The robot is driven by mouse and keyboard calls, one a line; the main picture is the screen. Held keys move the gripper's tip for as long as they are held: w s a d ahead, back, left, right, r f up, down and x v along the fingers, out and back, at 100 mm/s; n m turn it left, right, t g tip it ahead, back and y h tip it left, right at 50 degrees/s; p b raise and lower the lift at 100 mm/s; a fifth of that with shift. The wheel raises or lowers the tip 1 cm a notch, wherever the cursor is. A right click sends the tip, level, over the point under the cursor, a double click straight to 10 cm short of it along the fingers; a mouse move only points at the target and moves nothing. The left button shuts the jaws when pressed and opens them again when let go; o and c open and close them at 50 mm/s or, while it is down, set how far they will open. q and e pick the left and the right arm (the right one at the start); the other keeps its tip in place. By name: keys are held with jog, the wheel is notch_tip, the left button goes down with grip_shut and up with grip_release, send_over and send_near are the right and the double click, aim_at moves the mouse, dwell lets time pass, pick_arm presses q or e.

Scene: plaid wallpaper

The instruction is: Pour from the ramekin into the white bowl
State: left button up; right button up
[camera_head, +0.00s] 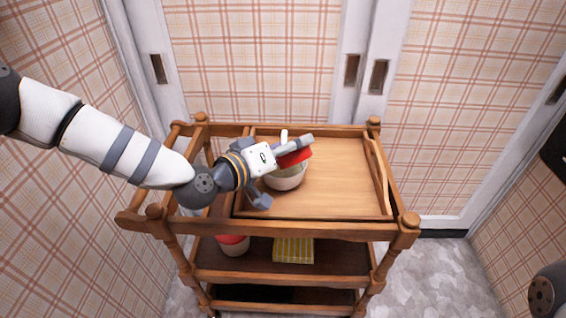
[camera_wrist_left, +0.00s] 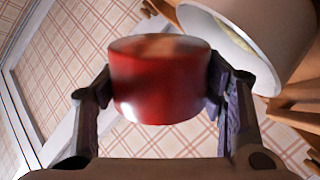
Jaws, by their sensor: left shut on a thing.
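The red ramekin (camera_head: 296,157) is held in my left gripper (camera_head: 287,169), just above the white bowl on the wooden cart top. It looks tilted in the head view. In the left wrist view the ramekin (camera_wrist_left: 160,85) sits between the two fingers, with a thin strip of brownish content or inner surface at its top. The white bowl (camera_head: 285,182) is partly hidden by the ramekin and gripper. The bowl (camera_wrist_left: 235,45) also shows at the upper right of the left wrist view, with a pale yellowish inside. My right gripper is out of view.
The wooden cart tray (camera_head: 345,190) is bare to the right of the bowl, inside raised rails. A small white upright thing (camera_head: 284,135) stands behind the ramekin. A red-and-white container (camera_head: 234,246) and a yellow striped box (camera_head: 293,250) are on the lower shelf. Plaid walls surround the cart.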

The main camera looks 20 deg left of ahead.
pick_arm(q)
jog(key=shift+w+a+r+n, duration=0.1)
jog(key=shift+r+n, duration=0.05)
jog(key=shift+n, duration=0.25)
jog(key=shift+w+a+r+n+g+h+b, duration=0.15)
jog(key=shift+n+g+h+b, duration=0.2)
jog(key=shift+n, duration=0.25)
jog(key=shift+a+r+n+g+h+b, duration=0.15)
jog(key=shift+n+h+b, duration=0.1)
jog(key=shift+n+b, duration=0.3)
jog(key=shift+r, duration=0.1)
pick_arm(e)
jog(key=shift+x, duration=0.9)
pick_arm(q)
jog(key=shift+w+a+r+n, duration=0.1)
jog(key=shift+a+n, duration=0.05)
jog(key=shift+n, duration=0.3)
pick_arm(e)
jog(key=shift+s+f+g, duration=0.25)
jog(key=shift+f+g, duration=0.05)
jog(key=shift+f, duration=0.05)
pick_arm(q)
jog(key=shift+r+n+g+h+b, duration=0.15)
jog(key=shift+n+g+h+b, duration=0.2)
jog(key=shift+n+b, duration=0.5)
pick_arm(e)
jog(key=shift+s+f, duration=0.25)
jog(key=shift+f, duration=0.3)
